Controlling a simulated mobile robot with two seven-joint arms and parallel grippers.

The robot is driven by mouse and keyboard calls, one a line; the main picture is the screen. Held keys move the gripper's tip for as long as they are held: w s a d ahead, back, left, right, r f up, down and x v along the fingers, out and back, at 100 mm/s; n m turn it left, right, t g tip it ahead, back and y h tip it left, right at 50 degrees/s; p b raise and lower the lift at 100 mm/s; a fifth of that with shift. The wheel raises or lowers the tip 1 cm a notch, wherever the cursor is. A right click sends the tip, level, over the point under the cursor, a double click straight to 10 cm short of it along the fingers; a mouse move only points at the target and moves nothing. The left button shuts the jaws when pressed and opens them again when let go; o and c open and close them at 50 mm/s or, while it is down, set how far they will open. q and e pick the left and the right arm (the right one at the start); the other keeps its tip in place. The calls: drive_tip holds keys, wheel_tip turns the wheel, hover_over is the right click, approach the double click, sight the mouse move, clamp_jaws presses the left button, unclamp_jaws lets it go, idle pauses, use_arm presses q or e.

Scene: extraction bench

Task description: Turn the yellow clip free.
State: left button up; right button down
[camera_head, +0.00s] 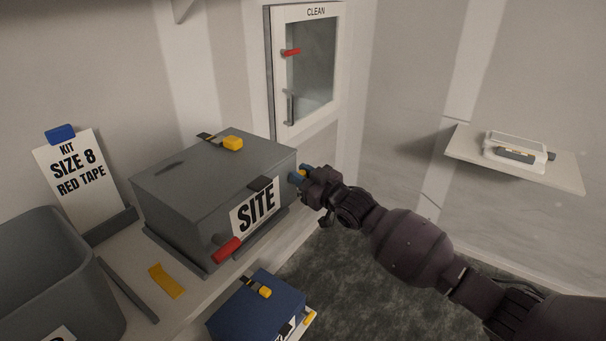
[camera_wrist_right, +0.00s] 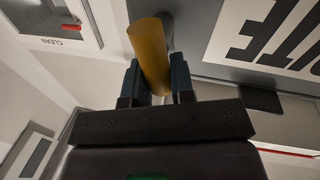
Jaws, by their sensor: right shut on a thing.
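The grey box (camera_head: 190,190) with the SITE label (camera_head: 255,208) stands on the bench. The yellow clip (camera_wrist_right: 149,52) shows in the right wrist view as a round yellow bar standing out from the box's grey front, beside the label. My right gripper (camera_head: 299,177) is at the right end of the box front. In the right wrist view its two dark fingers (camera_wrist_right: 156,84) are shut on the yellow clip, one on each side. The gripper mostly hides the clip in the head view. A red clip (camera_head: 226,250) is at the front's left end. My left gripper is not in view.
A yellow knob (camera_head: 233,143) sits on the box lid. A blue box (camera_head: 255,308) is below the bench front. A grey bin (camera_head: 45,265), a sign (camera_head: 78,180) and a yellow strip (camera_head: 166,281) are at left. A CLEAN cabinet (camera_head: 308,125) hangs behind; a shelf (camera_head: 560,180) is right.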

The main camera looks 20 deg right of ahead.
sight(282, 182)
drive_tip(key=n, duration=0.4)
drive_tip(key=shift+s+a+f+t+y, duration=0.25)
drive_tip(key=shift+s+a+t+y, duration=0.05)
drive_tip(key=shift+a, duration=0.1)
drive_tip(key=n, duration=0.2)
drive_tip(key=n+y+b, duration=0.1)
drive_tip(key=n, duration=0.1)
drive_tip(key=shift+s+a+f, duration=0.25)
drive_tip(key=shift+a+f, duration=0.05)
drive_tip(key=shift+f, duration=0.05)
drive_tip(key=n, duration=0.3)
drive_tip(key=shift+s+a+f+y+b, duration=0.1)
drive_tip(key=shift+a+f+y+b, duration=0.05)
drive_tip(key=shift+f+y+b, duration=0.25)
drive_tip(key=n, duration=0.2)
drive_tip(key=n+y+b, duration=0.1)
drive_tip(key=n, duration=0.1)
drive_tip(key=shift+s+a+f, duration=0.1)
drive_tip(key=shift+f, duration=0.25)
drive_tip(key=shift+f+n+g+y+b, duration=0.25)
drive_tip(key=shift+n+g+b, duration=0.2)
drive_tip(key=shift+n, duration=1.05)
